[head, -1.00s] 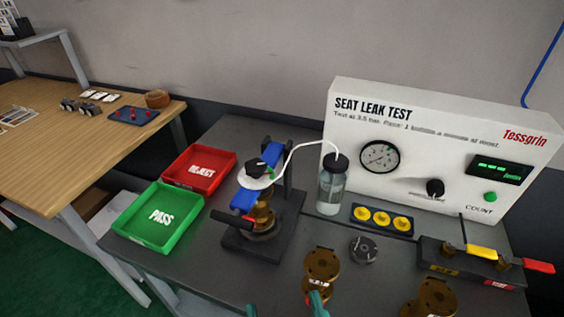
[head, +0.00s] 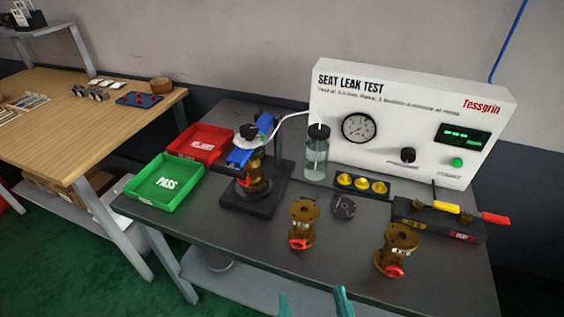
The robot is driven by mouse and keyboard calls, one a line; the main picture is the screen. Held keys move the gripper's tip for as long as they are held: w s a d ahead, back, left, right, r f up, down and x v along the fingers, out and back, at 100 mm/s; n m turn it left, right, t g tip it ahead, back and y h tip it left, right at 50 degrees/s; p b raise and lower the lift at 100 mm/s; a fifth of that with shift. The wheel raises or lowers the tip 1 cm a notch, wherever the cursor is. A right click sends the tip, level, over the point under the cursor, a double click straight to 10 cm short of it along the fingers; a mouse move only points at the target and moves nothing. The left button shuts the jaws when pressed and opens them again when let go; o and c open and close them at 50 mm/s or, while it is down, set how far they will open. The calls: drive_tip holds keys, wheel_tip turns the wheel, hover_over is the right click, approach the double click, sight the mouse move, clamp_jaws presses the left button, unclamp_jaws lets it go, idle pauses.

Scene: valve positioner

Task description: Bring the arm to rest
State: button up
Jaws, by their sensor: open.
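My gripper (head: 314,303) shows only as two teal fingertips at the bottom edge of the head view. The fingertips are apart with nothing visible between them. They appear in front of the grey test bench (head: 250,205), nearer than two brass valves. One brass valve (head: 304,222) with a red handwheel stands on the bench above the fingertips in the picture. The other brass valve (head: 398,245), also with a red part, stands to the right. The rest of my arm is out of view.
A brass piece sits in the black clamp stand (head: 262,200) with a blue arm. The leak test panel (head: 410,120), bottle (head: 316,155) and yellow-and-red-handled fixture (head: 440,215) are behind.

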drive_tip(key=d+f+m+g+h, duration=0.2)
drive_tip(key=d+f+g+h, duration=0.4)
drive_tip(key=d+f, duration=0.8)
drive_tip(key=s+d+f+g+y+p, duration=0.1)
drive_tip(key=s+d+f+g+y, duration=0.3)
drive_tip(key=s+d+f+g, duration=0.5)
drive_tip(key=shift+s+f+g, duration=0.4)
drive_tip(key=shift+s+f, duration=0.2)
drive_tip(key=shift+s, duration=0.5)
